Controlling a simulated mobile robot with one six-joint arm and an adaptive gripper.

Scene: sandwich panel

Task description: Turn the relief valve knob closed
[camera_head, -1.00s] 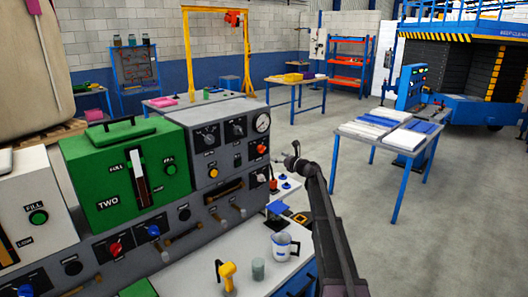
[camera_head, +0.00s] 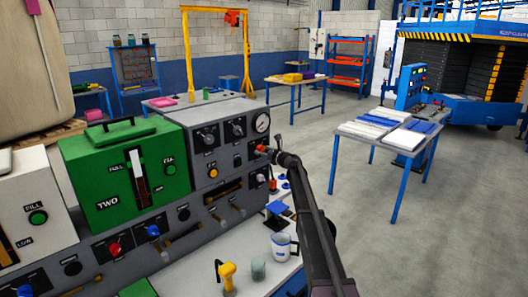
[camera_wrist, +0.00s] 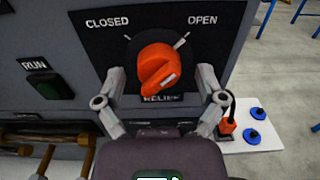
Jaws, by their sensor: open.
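The orange-red relief valve knob (camera_wrist: 158,68) is on the dark panel in the wrist view, between the labels CLOSED at upper left and OPEN at upper right. A pale mark shows on its lower right side. The RELIEF label below it is partly covered. My gripper (camera_wrist: 161,79) is open, with one finger on each side of the knob and a gap visible on both sides. In the head view my gripper (camera_head: 268,152) is at the right end of the grey panel (camera_head: 225,174), in front of the knob (camera_head: 261,148).
A white bench top (camera_wrist: 240,142) with blue knobs lies at lower right. A white jug (camera_head: 284,246) stands on the bench below my arm.

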